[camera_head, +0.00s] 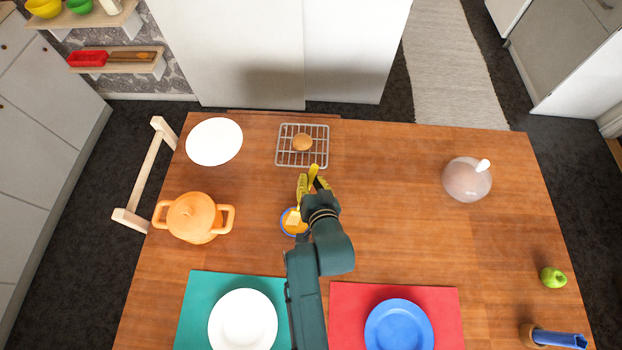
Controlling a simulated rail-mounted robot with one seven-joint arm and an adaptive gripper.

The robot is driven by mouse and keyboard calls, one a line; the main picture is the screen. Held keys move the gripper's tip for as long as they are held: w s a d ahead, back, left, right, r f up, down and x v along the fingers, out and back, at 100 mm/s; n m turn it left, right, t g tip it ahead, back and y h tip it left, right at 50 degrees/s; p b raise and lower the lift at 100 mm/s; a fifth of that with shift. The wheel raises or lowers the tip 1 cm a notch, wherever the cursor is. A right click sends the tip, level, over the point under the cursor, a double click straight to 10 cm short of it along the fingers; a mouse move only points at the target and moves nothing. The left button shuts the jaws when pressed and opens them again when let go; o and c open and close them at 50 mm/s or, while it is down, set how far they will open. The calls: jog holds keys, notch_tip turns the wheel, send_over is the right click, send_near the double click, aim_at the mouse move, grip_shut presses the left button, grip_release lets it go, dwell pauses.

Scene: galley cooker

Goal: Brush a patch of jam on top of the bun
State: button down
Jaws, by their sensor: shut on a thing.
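The bun (302,142) is small and brown and sits on a wire rack (281,158) at the back of the table. My gripper (311,184) has yellow fingers and is shut on a yellow brush (314,171), just in front of the rack. The brush's upper end points toward the rack, and its lower, paler end is over a small blue-rimmed bowl (283,228). Orange jam (301,229) shows in the bowl. My arm hides part of the brush and bowl, and I cannot tell whether the brush touches the jam.
A white plate (214,142) lies left of the rack, and an orange pot (193,217) stands left of the bowl. A round jar (466,180) stands right; the table's right middle is clear.

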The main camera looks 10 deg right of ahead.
jog(key=shift+s+f, duration=0.1)
jog(key=shift+f, duration=0.15)
notch_tip(320, 180, up, 8)
jog(key=p, duration=0.7)
jog(key=shift+f, duration=0.35)
dwell(0.5)
